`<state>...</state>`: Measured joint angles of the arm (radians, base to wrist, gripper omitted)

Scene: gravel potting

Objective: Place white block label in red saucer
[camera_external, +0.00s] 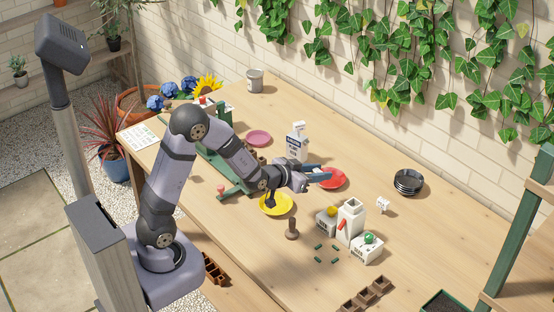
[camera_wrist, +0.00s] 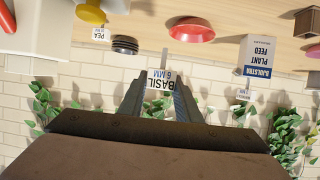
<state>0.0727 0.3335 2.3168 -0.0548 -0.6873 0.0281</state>
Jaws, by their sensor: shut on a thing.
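A white block label (camera_wrist: 160,81) marked "BASIL 6 MM" is between the two fingers of my gripper (camera_wrist: 160,92) in the wrist view, which shows the scene upside down. My gripper is shut on it. In the external view my gripper (camera_external: 320,174) is in the air by the left edge of the red saucer (camera_external: 335,181), partly covering it; the label is too small to make out there. The red saucer also shows in the wrist view (camera_wrist: 192,30), beyond the fingertips and apart from the label. It looks empty where it is visible.
A yellow saucer (camera_external: 276,204) lies below my arm, and a pink saucer (camera_external: 258,138) farther back. A plant food carton (camera_external: 296,140) stands behind my gripper. Black stacked saucers (camera_external: 408,182) and a small white label (camera_external: 383,204) are to the right, with white containers (camera_external: 349,222) in front.

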